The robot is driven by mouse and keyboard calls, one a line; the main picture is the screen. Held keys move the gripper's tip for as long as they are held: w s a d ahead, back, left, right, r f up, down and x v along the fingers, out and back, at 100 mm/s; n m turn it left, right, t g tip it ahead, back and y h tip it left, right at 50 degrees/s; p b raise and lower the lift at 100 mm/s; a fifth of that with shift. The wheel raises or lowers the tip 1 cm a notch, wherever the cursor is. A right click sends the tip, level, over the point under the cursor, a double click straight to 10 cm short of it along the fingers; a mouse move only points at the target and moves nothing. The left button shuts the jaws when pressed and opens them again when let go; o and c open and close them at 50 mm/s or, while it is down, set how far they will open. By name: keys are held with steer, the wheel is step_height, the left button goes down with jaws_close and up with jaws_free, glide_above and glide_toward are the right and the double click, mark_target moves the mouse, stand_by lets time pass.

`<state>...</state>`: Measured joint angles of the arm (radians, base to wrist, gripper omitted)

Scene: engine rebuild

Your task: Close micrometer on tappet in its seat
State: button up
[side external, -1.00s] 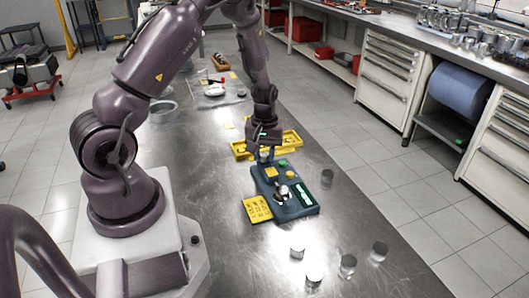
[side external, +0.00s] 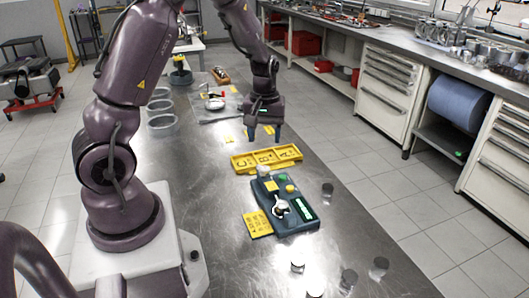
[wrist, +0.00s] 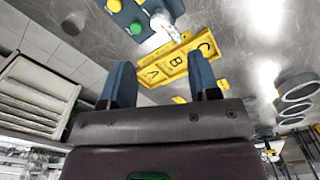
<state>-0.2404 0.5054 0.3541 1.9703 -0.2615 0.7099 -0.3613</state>
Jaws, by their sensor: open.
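The micrometer fixture (side external: 290,222) is a dark teal block on the metal table, with green and yellow buttons and a lit green display. A silvery round part (side external: 281,208) sits on its middle, and a pale piece (side external: 263,171) is at its far end. I cannot tell tappet from micrometer jaws at this size. My gripper (side external: 264,136) is open and empty, above the table beyond the fixture and behind the yellow tray. In the wrist view my gripper (wrist: 160,64) shows two spread blue fingers, with the fixture (wrist: 127,14) at the top edge, partly cut off.
The yellow tray (side external: 240,168), with compartments marked A, B and C, lies just beyond the fixture. A yellow card (side external: 257,224) lies at its left. Several metal cylinders (side external: 298,266) stand on the near table. Grey rings (side external: 162,124) and a mat with tools (side external: 218,106) lie farther back.

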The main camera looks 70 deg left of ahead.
steer(key=shift+r, duration=1.45)
steer(key=s+d+r+m+t, duration=0.2)
steer(key=s+d+r+m, duration=0.4)
steer(key=d+r, duration=0.2)
steer(key=s+d+r+m+t, duration=0.3)
steer(key=s+d+r+m, duration=0.3)
steer(key=d, duration=0.5)
step_height(320, 180, up, 2)
steer(key=shift+s+r+m+t, duration=0.15)
steer(key=shift+s+m+t, duration=0.15)
steer(key=shift+s+m, duration=0.1)
stand_by(2.0)
